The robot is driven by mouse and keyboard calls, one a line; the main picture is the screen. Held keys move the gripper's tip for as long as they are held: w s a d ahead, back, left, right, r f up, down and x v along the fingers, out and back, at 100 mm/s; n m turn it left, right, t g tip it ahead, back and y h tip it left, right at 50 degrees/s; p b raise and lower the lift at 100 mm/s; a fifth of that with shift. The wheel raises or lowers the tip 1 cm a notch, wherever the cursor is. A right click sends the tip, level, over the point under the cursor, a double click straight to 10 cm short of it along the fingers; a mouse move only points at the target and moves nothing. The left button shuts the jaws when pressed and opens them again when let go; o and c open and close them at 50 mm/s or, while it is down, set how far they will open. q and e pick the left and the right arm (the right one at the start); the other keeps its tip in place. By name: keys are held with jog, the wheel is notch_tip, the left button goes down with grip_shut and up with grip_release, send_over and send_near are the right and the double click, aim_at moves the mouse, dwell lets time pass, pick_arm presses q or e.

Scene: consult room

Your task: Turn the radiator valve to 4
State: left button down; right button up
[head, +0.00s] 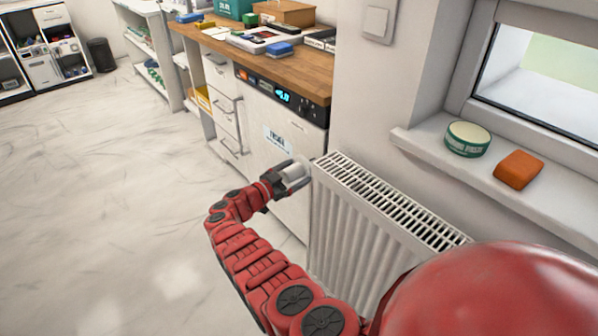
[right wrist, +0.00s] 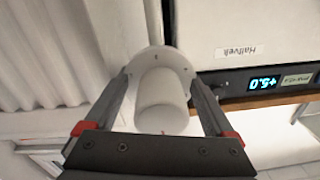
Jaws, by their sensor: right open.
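The radiator (head: 350,225) is white and ribbed with a grille on top, below the window sill in the head view. My left gripper is not in view.
A wooden counter (head: 262,60) with drawers and a fridge (head: 270,135) with a lit display stands beyond the valve. A green-and-white tin (head: 467,140) and an orange block (head: 518,170) sit on the sill. The floor (head: 110,200) at left is clear.

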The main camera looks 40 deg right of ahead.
jog(key=c, duration=1.4)
jog(key=shift+m, duration=0.4)
